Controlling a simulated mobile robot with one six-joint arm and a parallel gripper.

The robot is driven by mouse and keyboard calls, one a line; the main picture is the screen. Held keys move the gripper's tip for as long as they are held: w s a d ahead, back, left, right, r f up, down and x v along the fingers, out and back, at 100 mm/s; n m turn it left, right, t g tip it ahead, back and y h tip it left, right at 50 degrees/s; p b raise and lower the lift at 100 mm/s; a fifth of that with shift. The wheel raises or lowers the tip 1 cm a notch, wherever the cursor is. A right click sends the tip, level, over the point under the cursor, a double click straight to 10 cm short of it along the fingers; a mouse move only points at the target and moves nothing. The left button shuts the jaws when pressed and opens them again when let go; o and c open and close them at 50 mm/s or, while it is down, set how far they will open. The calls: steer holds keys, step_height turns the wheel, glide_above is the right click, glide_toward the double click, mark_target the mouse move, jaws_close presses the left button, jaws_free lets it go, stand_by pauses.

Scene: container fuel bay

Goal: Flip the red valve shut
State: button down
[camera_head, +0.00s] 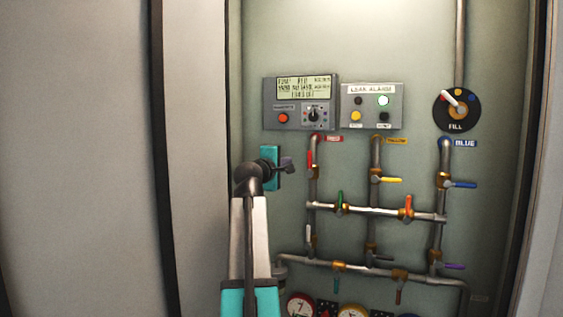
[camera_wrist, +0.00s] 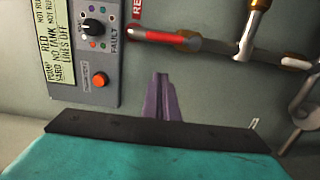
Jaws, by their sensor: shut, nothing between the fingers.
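The red valve's lever (camera_head: 310,158) lies upright along the left pipe, just below the RED label (camera_head: 333,139). In the wrist view the red lever (camera_wrist: 165,37) lies along the pipe, beyond my fingertips and slightly to the right, next to the brass valve body (camera_wrist: 210,45). My gripper (camera_head: 289,165) is just left of this lever in the head view. In the wrist view my gripper (camera_wrist: 161,78) has its fingers together, with nothing between them and apart from the lever.
A pump panel (camera_head: 300,103) and a leak alarm panel (camera_head: 371,106) are above the pipes. A yellow lever (camera_head: 390,180) and a blue lever (camera_head: 460,184) stick out sideways. Green (camera_head: 340,200) and orange-red (camera_head: 408,203) levers stand on the crossing pipe. Gauges (camera_head: 301,306) are below.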

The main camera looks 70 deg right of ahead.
mark_target(310, 163)
steer(key=shift+s+d+p, duration=1.05)
steer(key=shift+s+d, duration=0.7)
steer(key=shift+s, duration=0.2)
